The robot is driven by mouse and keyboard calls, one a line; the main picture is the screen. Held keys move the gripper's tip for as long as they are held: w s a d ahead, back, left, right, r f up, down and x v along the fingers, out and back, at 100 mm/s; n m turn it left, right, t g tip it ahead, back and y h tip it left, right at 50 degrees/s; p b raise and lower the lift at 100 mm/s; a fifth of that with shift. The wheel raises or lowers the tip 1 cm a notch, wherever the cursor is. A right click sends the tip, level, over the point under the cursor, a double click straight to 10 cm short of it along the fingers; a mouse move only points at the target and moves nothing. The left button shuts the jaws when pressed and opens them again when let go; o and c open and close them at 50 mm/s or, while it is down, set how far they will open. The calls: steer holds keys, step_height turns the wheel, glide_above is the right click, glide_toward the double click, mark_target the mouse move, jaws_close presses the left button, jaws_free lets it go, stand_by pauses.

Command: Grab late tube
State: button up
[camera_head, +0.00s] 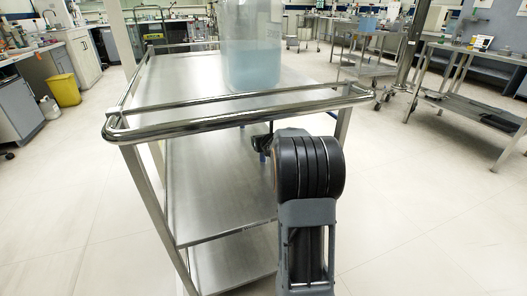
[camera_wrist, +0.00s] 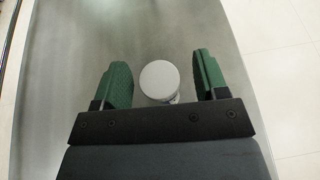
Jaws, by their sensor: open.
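A round, pale grey top (camera_wrist: 159,80) of an upright object, possibly the tube, shows in the wrist view. It lies between the two green fingers of my gripper (camera_wrist: 160,64), with a gap on each side. My gripper is open and nothing is clamped in it. The object's body is mostly hidden beneath its top, and I cannot read any label. In the head view my gripper (camera_head: 263,143) is small and partly hidden behind my arm, just below the cart's top rail. The tube cannot be made out clearly there.
A steel cart (camera_head: 185,80) with a rail and lower shelves (camera_head: 215,190) stands ahead. A large clear vessel with pale blue liquid (camera_head: 252,65) stands on its top. A yellow bin (camera_head: 64,88) is at the left. Open floor (camera_head: 420,220) lies right of the cart.

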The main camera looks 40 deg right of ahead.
steer(key=shift+c, duration=0.2)
steer(key=c, duration=1)
steer(key=shift+r, duration=0.2)
